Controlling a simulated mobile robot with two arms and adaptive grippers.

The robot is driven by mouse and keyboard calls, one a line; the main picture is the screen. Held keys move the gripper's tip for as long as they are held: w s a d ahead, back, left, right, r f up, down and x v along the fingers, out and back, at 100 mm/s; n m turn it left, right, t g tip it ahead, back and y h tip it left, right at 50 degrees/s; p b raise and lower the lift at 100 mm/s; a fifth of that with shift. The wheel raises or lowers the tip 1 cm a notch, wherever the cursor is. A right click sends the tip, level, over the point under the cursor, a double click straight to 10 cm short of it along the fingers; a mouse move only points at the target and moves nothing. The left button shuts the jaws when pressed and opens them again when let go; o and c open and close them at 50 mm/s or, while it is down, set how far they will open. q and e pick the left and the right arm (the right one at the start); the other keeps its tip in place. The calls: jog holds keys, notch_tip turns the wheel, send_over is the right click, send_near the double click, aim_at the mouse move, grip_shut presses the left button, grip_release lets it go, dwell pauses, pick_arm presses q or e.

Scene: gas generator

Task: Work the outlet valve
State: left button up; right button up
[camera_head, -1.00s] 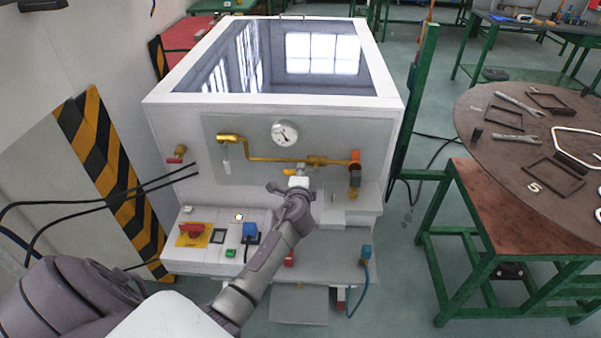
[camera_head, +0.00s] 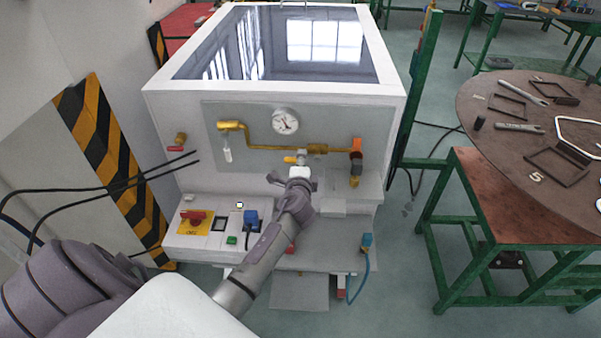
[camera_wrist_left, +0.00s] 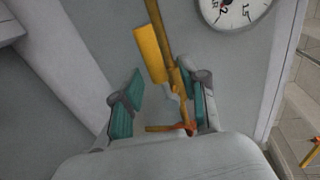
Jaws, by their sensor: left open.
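The outlet valve is on the brass pipe on the front panel of the white generator (camera_head: 165,105). Its yellow lever (camera_head: 290,160) sits below the pipe, just above my left gripper (camera_head: 299,174). In the left wrist view the yellow lever (camera_wrist_left: 150,54) lies beside the pipe, just beyond the fingertips. My right gripper is not in view.
A pressure gauge (camera_head: 286,121) is above the pipe. A red-handled tap (camera_head: 178,146) is at the panel's left. A control box with a red switch (camera_head: 194,217) is below. A round table (camera_head: 530,150) with tools stands at the right. Black cables (camera_head: 100,188) run in from the left.

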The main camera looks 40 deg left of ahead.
pick_arm(q)
jog(key=v, duration=1)
jog(key=shift+s+r, duration=0.15)
jog(key=shift+s, duration=0.15)
jog(key=shift+d, duration=0.15)
jog(key=s+d+f+n+g+h, duration=0.1)
jog(key=s+d+f+g+h, duration=0.2)
jog(key=f, duration=0.7)
jog(key=s+d+f+h, duration=0.15)
jog(key=s+f, duration=0.25)
jog(key=f, duration=0.7)
jog(key=s+d+f+n+g+h, duration=0.1)
jog(key=s+d+f+g, duration=0.2)
jog(key=f, duration=0.7)
jog(key=s+d+f+n+g+h, duration=0.1)
jog(key=s+f, duration=0.5)
jog(key=s, duration=0.6)
jog(key=s+d+f+n+g+h+b, duration=0.1)
jog(key=s+f+n+g, duration=0.2)
jog(key=s+f, duration=0.4)
jog(key=s+d+f+n+g+h, duration=0.1)
jog(key=s+f, duration=0.6)
jog(key=s, duration=1)
jog(key=shift+d+n+g, duration=0.4)
jog(key=shift+n+g, duration=0.3)
jog(key=shift+n, duration=0.5)
jog(key=shift+f, duration=0.15)
